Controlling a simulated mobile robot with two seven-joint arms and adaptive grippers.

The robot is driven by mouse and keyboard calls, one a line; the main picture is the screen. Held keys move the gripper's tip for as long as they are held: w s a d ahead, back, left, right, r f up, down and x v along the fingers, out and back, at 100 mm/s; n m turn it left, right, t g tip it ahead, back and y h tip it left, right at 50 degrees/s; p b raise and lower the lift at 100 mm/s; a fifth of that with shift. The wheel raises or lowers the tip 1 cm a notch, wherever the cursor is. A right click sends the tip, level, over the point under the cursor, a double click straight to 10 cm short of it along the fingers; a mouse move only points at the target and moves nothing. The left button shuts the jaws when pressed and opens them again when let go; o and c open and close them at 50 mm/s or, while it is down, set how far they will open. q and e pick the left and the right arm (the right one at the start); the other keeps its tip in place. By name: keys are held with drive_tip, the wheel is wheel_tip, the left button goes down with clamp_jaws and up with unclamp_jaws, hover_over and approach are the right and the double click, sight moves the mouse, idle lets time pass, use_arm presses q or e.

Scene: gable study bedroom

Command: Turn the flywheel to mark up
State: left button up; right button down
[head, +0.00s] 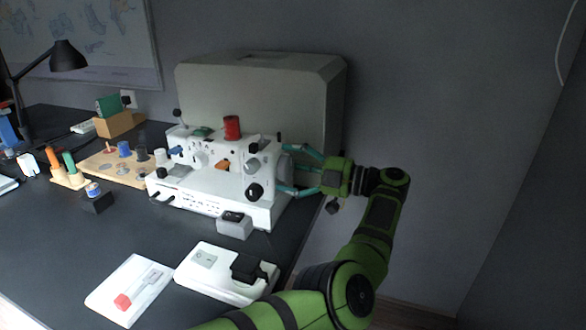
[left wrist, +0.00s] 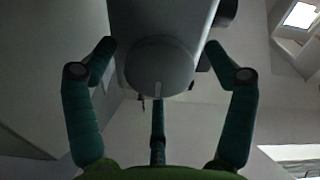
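The white sewing machine (head: 215,185) stands on the dark desk. Its grey flywheel (head: 286,167) is on the right end, partly hidden by my fingers. In the left wrist view the flywheel (left wrist: 160,62) is a grey disc seen close up, with a short pale line (left wrist: 157,82) near its lower part in that picture. My left gripper (head: 296,171) reaches in from the right, its teal fingers spread around the flywheel. In the left wrist view the side fingertips (left wrist: 160,47) stand to either side of the wheel with gaps visible. My right gripper is not in view.
A large grey case (head: 262,90) stands behind the machine. A small grey box (head: 235,224), a white foot-switch panel (head: 222,275) and a white plate with a red knob (head: 128,290) lie in front. A wooden spool board (head: 112,168) is at left. Open space lies right of the desk.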

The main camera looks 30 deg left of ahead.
use_arm(q)
drive_tip(key=shift+d, duration=0.1)
drive_tip(key=shift+r, duration=0.1)
wheel_tip(320, 180, up, 10)
idle(0.4)
idle(0.4)
